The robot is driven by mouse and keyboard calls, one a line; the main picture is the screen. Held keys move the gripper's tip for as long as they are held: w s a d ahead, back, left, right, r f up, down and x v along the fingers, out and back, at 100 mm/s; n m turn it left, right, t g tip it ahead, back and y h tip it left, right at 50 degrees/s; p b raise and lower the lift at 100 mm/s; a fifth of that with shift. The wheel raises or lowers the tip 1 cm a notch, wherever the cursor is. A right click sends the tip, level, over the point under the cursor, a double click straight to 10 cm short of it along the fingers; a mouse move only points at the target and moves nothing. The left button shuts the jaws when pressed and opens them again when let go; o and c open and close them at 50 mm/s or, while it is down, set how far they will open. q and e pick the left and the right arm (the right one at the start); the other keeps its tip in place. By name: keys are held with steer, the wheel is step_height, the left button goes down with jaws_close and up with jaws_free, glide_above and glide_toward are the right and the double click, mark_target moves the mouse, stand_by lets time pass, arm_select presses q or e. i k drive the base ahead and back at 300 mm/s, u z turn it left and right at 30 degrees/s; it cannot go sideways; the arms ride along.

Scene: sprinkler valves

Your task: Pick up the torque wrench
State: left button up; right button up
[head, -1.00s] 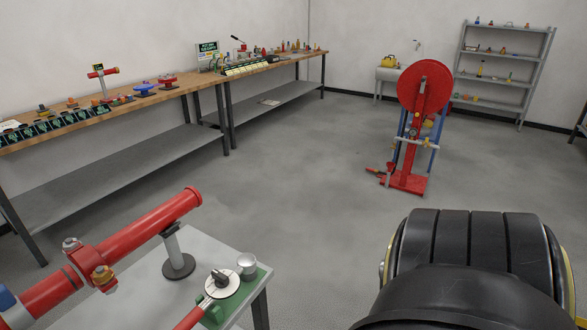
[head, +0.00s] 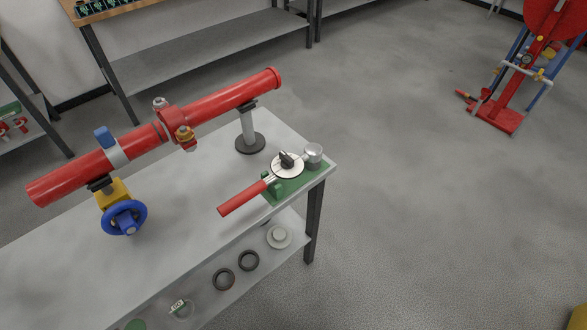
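The torque wrench (head: 243,197) lies near the right end of the grey table in the head view. It has a red handle and a round white dial head with a dark knob. It rests on a green holder (head: 297,188), and its handle points to the lower left, toward the table's front edge. A small metal cup-like piece (head: 313,154) sits beside the dial on the green base. Neither of my grippers is in view.
A red pipe (head: 215,103) on stands (head: 250,139) runs along the grey table (head: 190,190), with a blue handwheel (head: 125,217) below it. Rings (head: 249,260) lie on the lower shelf. A red hose-reel stand (head: 508,95) stands at the upper right. Open floor lies right of the table.

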mark_target(311, 159)
steer(key=u, duration=0.1)
steer(key=k, duration=0.45)
steer(key=z, duration=0.9)
steer(key=i, duration=0.8)
steer(key=u, duration=2)
